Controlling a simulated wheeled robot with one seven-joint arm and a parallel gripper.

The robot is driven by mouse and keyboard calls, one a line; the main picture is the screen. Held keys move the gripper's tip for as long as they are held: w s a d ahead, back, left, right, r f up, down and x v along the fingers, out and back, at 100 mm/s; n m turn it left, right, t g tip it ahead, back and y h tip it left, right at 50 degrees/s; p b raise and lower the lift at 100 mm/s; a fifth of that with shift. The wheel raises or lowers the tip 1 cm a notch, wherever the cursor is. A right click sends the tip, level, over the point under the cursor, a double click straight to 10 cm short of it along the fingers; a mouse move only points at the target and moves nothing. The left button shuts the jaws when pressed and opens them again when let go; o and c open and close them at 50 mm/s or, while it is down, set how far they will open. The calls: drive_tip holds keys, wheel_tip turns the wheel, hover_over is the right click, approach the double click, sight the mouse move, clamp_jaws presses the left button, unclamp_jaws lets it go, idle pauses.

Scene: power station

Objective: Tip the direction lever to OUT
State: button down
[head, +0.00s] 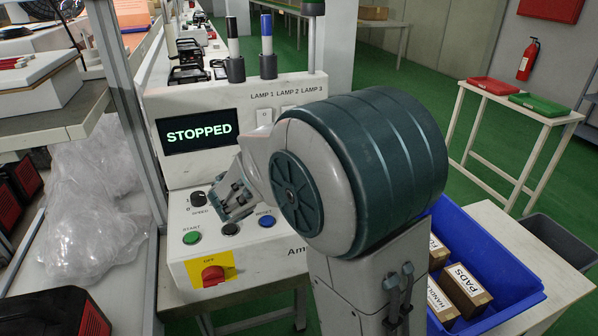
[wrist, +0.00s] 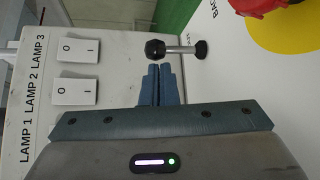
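The direction lever (wrist: 180,50) shows in the wrist view as a short metal rod with a black end piece at each end. The left end piece is faceted and the right one is rounder; I cannot tell surely which is the knob. My gripper (wrist: 158,68) has its two fingers together, with nothing between them. Their tips are just below the faceted end in the picture; I cannot tell whether they touch it. No OUT mark is readable. In the head view my arm hides the lever and the fingertips.
Two white lamp switches (wrist: 76,50) are left of the lever. A red knob (wrist: 262,5) on a yellow disc (wrist: 285,28) is at upper right. In the head view the display (head: 198,131) reads STOPPED. A blue bin (head: 497,260) with boxes stands to the right.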

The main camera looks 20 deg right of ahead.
drive_tip(key=shift+s+d+m+h+b, duration=0.1)
drive_tip(key=shift+s+m+h+b, duration=0.35)
drive_tip(key=shift+b, duration=1.7)
drive_tip(key=v, duration=0.6)
drive_tip(key=r+v, duration=0.1)
drive_tip(key=v, duration=0.3)
drive_tip(key=shift+w, duration=0.1)
